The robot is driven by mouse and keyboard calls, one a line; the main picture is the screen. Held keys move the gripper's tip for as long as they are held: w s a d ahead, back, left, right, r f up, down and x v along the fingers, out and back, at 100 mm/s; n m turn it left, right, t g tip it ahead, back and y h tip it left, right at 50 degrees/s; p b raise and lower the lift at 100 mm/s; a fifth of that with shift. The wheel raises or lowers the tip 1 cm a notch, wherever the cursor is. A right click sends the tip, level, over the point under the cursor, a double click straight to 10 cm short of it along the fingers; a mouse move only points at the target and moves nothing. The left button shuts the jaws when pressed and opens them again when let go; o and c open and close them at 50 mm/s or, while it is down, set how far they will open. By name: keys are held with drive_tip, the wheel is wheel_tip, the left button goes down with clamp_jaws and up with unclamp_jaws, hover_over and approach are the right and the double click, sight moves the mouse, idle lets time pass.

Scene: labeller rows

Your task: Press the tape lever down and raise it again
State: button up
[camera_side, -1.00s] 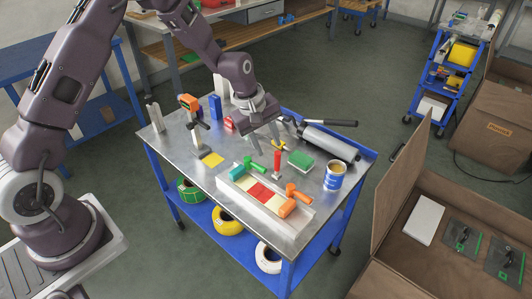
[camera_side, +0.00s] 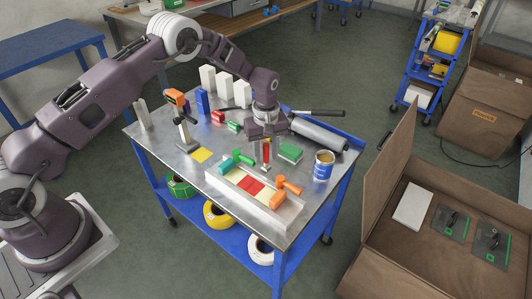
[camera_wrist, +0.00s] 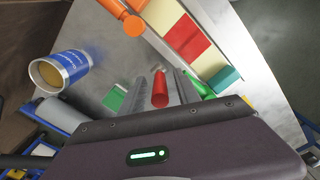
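A red upright handle (camera_side: 266,150) stands on the metal table just behind the long white tray. My gripper (camera_side: 264,158) points down over it, with a finger on either side. In the wrist view the red handle (camera_wrist: 160,90) shows between my two grey fingers (camera_wrist: 162,93), which look apart; contact is not clear. The white tray (camera_side: 235,193) holds red and cream blocks in a row. I cannot tell which part is the tape lever.
A blue and white can (camera_side: 323,170) stands right of my gripper. An orange-headed stand (camera_side: 183,130) and a yellow pad (camera_side: 202,155) are to the left. The table's front left is fairly clear.

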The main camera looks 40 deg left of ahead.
drive_tip(key=shift+c, duration=0.5)
clamp_jaws()
drive_tip(key=shift+r, duration=0.1)
idle(0.8)
